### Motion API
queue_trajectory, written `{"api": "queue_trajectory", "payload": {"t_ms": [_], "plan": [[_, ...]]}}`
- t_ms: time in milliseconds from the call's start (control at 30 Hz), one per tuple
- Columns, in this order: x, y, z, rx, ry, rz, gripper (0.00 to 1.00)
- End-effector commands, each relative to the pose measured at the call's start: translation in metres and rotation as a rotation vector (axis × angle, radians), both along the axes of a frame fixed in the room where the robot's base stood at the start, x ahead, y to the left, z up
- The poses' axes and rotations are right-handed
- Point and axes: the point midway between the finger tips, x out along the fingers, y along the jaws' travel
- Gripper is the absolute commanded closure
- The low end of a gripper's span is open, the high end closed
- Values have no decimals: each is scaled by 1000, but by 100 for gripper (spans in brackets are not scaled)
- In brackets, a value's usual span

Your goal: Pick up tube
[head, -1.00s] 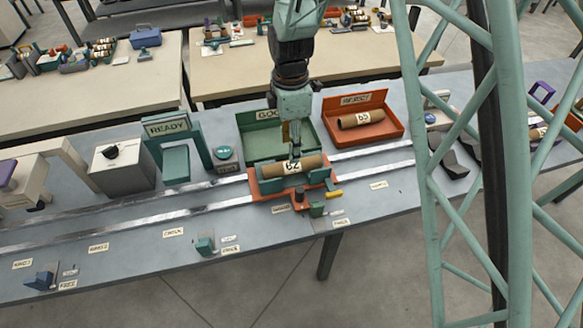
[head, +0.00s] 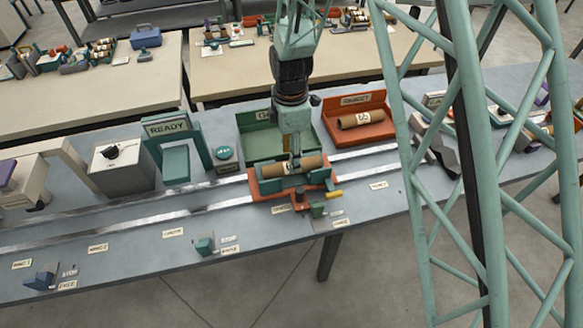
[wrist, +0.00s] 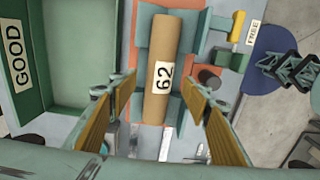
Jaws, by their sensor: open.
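A brown cardboard tube (head: 310,163) labelled 62 lies in the teal cradle blocks of an orange carriage (head: 268,188) on the rails. The tube also shows in the wrist view (wrist: 173,50), running lengthwise with its label facing up. My gripper (wrist: 162,108) is open, with one yellow-padded finger on each side of the tube and a gap to each.
A green GOOD tray (head: 247,128) stands behind the carriage and looks empty. A red REJECT tray (head: 385,103) to its right holds another tube (head: 361,120). A teal READY gate (head: 168,129) stands to the left. A yellow-handled lever (head: 333,194) sits at the carriage's right.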

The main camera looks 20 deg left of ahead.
Motion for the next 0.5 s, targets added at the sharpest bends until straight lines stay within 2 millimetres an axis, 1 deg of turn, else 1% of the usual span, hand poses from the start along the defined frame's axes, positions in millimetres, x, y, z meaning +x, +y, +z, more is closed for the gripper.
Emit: {"api": "queue_trajectory", "payload": {"t_ms": [167, 500], "plan": [[0, -1, -10, -1, 3, 0, 56], [1, -2, -39, -1, 2, 0, 56]]}}
